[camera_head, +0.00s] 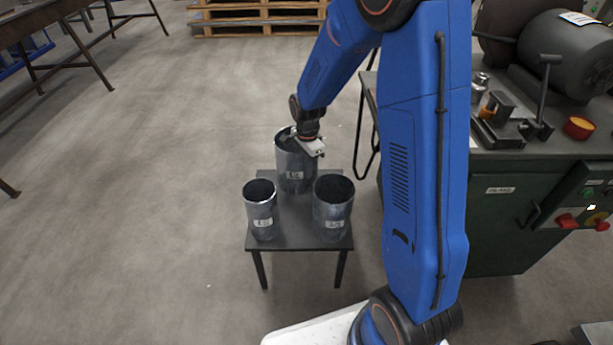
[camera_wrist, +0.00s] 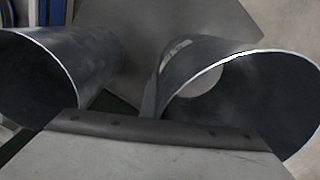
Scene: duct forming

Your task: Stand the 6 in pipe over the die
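Three dark grey metal pipes with white labels stand upright on a small dark table (camera_head: 290,238). The back pipe (camera_head: 293,176) looks the widest and is likely the 6 in pipe; its label is too small to read surely. A narrower pipe (camera_head: 261,216) stands front left and another pipe (camera_head: 333,215) front right. My gripper (camera_head: 308,147) is at the back pipe's rim, on its right side; its fingers are hidden, so its opening and any hold cannot be told. The wrist view shows two open pipe ends, left (camera_wrist: 55,75) and right (camera_wrist: 235,90). I cannot pick out the die.
A wooden pallet (camera_head: 255,18) lies at the back. Floor left of the small table is clear.

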